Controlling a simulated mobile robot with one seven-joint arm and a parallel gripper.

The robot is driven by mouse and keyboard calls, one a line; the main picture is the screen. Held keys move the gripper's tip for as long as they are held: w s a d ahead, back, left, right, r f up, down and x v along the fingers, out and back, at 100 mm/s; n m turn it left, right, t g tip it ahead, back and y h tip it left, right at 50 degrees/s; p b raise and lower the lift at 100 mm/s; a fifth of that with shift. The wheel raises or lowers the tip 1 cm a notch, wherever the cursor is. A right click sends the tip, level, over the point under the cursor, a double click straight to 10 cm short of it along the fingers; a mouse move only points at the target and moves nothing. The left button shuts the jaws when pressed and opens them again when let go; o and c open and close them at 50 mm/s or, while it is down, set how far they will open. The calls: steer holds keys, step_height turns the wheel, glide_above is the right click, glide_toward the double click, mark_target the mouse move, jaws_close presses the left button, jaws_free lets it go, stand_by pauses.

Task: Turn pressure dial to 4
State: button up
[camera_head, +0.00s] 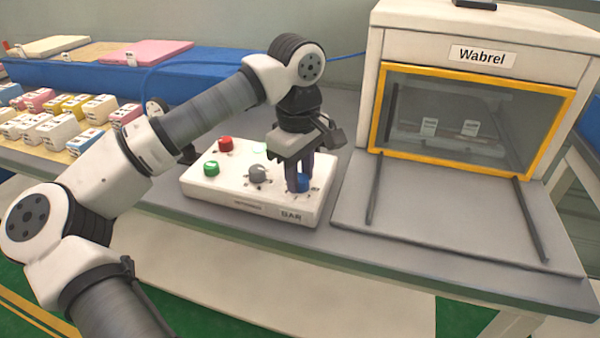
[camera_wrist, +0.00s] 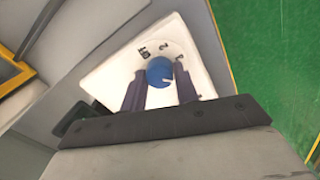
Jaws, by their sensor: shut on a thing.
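The pressure dial is a blue round knob (camera_head: 303,183) at the right end of the white control box (camera_head: 210,186), by the BAR label. In the wrist view the blue knob (camera_wrist: 159,70) has a white pointer mark, and dark numbers, among them a 2, stand on the panel around it. My gripper (camera_head: 298,180) points down over the box with its fingers around the knob. In the wrist view my gripper's two dark fingers (camera_wrist: 160,88) are on either side of the knob, shut on it. Part of the number ring is hidden by the fingers.
The box also bears a red button (camera_head: 225,144), a green button (camera_head: 211,168) and a grey knob (camera_head: 257,173). A white Wabrel machine (camera_head: 478,36) with a yellow-framed window stands at right. Coloured blocks (camera_head: 60,122) lie at left on the table.

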steer(key=shift+m, duration=0.5)
steer(key=o, duration=1)
steer(key=r, duration=1.4)
steer(key=shift+s+a, duration=0.2)
steer(key=shift+s, duration=0.05)
